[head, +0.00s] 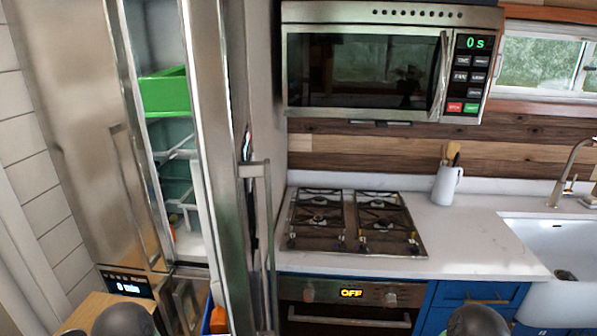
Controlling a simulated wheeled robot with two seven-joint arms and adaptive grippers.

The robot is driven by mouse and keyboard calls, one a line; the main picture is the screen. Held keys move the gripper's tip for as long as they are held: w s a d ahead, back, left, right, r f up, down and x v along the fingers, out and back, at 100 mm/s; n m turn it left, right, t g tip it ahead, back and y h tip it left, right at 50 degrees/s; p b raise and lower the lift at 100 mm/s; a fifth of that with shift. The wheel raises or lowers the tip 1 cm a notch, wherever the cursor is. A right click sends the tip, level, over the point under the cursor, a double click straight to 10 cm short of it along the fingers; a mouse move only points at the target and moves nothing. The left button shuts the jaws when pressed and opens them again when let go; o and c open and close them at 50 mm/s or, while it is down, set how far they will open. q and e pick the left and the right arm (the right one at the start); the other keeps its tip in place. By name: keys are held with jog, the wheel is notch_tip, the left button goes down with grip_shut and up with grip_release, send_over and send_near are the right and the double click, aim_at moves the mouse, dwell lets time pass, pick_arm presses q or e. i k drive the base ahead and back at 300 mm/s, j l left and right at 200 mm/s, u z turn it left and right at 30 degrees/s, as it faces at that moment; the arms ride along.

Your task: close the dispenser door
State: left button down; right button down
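A tall stainless steel refrigerator stands at the left. Its left door (75,130) has a long handle, and a small lit display panel (127,288) shows low on that side. Its right door (212,200) stands open, seen nearly edge-on, with a long bar handle (263,240) on its right side. The lit inside shows between the two doors. I cannot tell for sure which door is the dispenser door; the panel's lower part is cut off or hidden. Neither of my grippers is in view; only rounded dark parts of mine show at the bottom edge.
A green bin (165,92) and clear drawers (178,180) are inside the refrigerator. A gas cooktop (352,220) over an oven reading OFF (352,293) stands right of the open door. A microwave (365,62) hangs above. A white pitcher (446,185) and sink (560,250) are farther right.

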aim_at(211, 87)
jog(key=i+l+u, duration=0.2)
jog(key=l+u, duration=0.2)
jog(key=i+l+u, duration=0.15)
jog(key=l+u, duration=0.3)
jog(key=j, duration=0.1)
